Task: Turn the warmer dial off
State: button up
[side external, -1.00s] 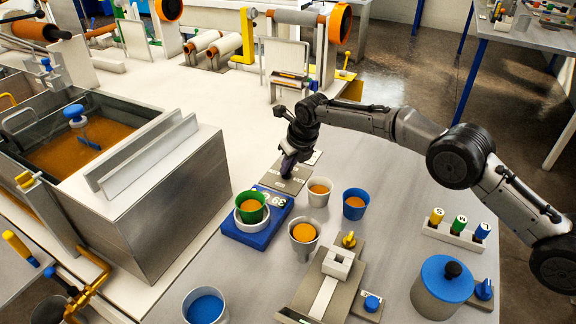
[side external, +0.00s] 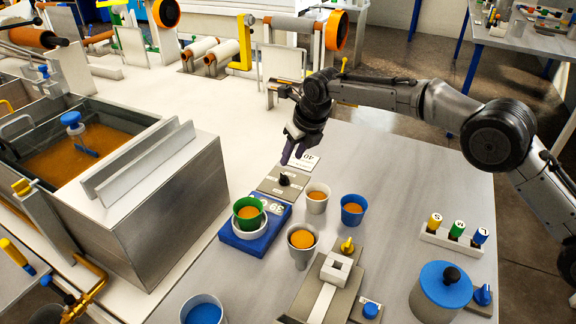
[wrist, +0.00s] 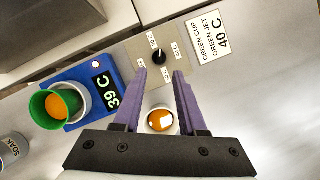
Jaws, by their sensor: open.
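The warmer dial (side external: 284,180) is a small black knob on a grey plate (side external: 268,187) behind the blue warmer. In the wrist view the dial (wrist: 159,55) has a pale pointer line and several small labels around it, too small to read. My gripper (side external: 292,160) is open and empty, above and slightly behind the dial. In the wrist view its purple fingers (wrist: 160,73) point toward the dial, which shows just beyond the fingertips. The blue warmer (side external: 238,243) displays 39 C and holds a green cup (side external: 249,212) of orange liquid.
A card (wrist: 216,42) reads GREEN CUP, GREEN JET, 40 C. A white cup (side external: 317,198), a blue cup (side external: 352,210) and a grey cup (side external: 302,243) stand close by. A steel bath (side external: 170,210) stands to the left. The table right of the cups is partly clear.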

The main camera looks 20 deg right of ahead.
aim_at(285, 176)
jog(key=shift+v, duration=2.75)
jog(key=w+f+m, duration=0.1)
jog(key=f+m, duration=0.3)
jog(key=m, duration=0.8)
jog(key=w+a+f+m, duration=0.1)
jog(key=f+m, duration=0.4)
jog(key=m, duration=0.7)
jog(key=w+f+m, duration=0.3)
jog(key=f+m, duration=0.1)
jog(key=m, duration=0.8)
jog(key=shift+a+f, duration=0.25)
jog(key=shift+a, duration=0.15)
grip_shut()
